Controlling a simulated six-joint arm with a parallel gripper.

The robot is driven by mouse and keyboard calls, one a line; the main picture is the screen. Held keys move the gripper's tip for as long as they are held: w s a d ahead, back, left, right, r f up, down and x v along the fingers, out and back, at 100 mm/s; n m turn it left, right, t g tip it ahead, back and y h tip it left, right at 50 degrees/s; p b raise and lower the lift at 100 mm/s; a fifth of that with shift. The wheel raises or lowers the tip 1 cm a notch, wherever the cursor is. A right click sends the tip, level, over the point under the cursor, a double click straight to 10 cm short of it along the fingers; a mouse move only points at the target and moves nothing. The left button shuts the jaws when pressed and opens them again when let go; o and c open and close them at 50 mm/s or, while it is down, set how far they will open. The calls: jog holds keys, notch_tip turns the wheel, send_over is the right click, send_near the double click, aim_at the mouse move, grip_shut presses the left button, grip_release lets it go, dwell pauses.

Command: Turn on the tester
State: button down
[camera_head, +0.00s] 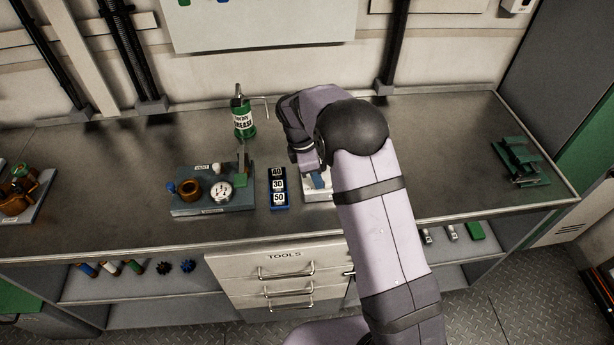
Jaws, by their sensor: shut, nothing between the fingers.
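A white box-like device (318,196) with a blue part (319,181) on top stands on the bench, right of the numbered blue holder. It may be the tester; my arm hides much of it, and I cannot see a switch or its state. My gripper (312,172) is pointed down over this device, close above or at its back. Its fingers are small and mostly hidden by my wrist, and no held object shows. I cannot tell whether it touches the device.
A blue holder (279,203) with blocks marked 40, 30 and 50 stands close left. Further left is a grey base (212,208) with a round gauge (220,191). A green grease can (243,116) stands behind.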

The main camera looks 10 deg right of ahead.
jog(key=a+p, duration=0.1)
jog(key=a, duration=0.3)
jog(key=shift+a+r, duration=0.1)
jog(key=shift+a, duration=0.1)
jog(key=b+v, duration=0.3)
jog(key=v, duration=0.6)
jog(key=shift+r, duration=0.45)
